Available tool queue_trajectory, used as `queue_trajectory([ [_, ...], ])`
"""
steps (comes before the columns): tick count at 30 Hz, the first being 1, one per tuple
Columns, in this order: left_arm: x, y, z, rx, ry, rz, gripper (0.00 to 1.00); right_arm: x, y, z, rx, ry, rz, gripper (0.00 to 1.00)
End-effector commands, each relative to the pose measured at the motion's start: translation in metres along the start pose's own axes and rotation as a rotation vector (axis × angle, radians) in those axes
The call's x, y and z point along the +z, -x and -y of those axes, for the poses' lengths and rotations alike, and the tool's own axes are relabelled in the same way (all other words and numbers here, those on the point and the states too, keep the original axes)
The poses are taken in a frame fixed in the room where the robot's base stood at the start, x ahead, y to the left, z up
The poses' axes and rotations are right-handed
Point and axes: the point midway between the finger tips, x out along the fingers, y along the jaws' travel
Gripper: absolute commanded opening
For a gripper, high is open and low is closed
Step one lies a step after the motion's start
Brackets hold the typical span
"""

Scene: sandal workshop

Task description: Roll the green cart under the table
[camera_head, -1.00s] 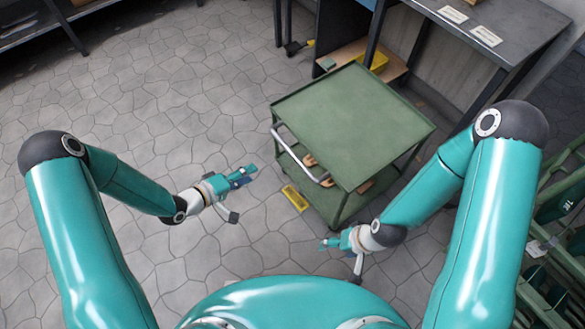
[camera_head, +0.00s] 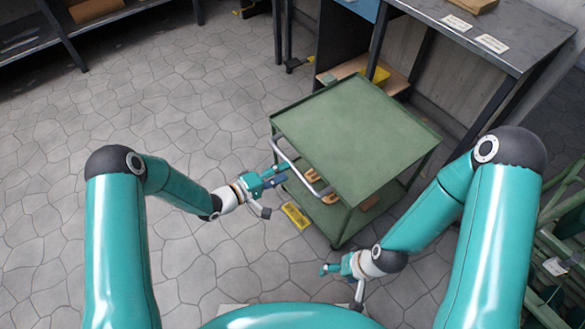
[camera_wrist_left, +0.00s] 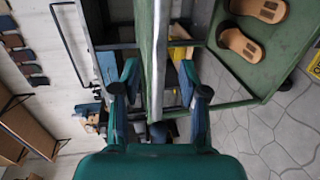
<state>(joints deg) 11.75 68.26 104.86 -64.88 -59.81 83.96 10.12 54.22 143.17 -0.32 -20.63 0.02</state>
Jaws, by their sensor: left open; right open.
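The green cart (camera_head: 352,135) stands on the tiled floor in front of the dark table (camera_head: 480,30). Its grey push handle (camera_head: 300,172) is on the left side facing me. Its lower shelf holds sandal soles (camera_head: 312,180), also seen in the left wrist view (camera_wrist_left: 240,45). My left gripper (camera_head: 282,172) is open beside the handle; contact cannot be told. My right gripper (camera_head: 328,269) is open and empty, low in front of the cart.
A yellow floor object (camera_head: 296,215) lies beside the cart's near left side. A wooden shelf with a yellow bin (camera_head: 376,75) is under the table's left part. A green rack (camera_head: 560,240) stands at right. The floor at left is clear.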

Motion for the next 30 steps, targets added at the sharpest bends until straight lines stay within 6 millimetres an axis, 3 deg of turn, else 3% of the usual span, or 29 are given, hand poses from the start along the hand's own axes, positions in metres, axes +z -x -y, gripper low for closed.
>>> queue_trajectory([
  [3, 0.001, -0.022, 0.001, 0.001, -0.001, 0.002, 0.43, 0.0, -0.004, -0.002, 0.0, 0.0, 0.0, 0.76],
  [9, 0.0, -0.041, 0.001, 0.0, -0.001, 0.0, 0.43, 0.0, -0.007, -0.002, 0.0, 0.0, 0.0, 0.76],
  [20, -0.001, -0.044, 0.0, 0.0, 0.001, -0.002, 0.43, 0.0, -0.007, -0.002, 0.0, 0.0, 0.0, 0.76],
  [27, -0.001, -0.044, 0.0, -0.001, 0.001, -0.002, 0.03, 0.0, -0.007, -0.002, 0.0, 0.0, 0.0, 0.76],
  [30, -0.001, -0.044, 0.001, -0.001, 0.001, -0.002, 0.0, 0.0, -0.007, -0.003, 0.0, 0.0, 0.0, 0.76],
])
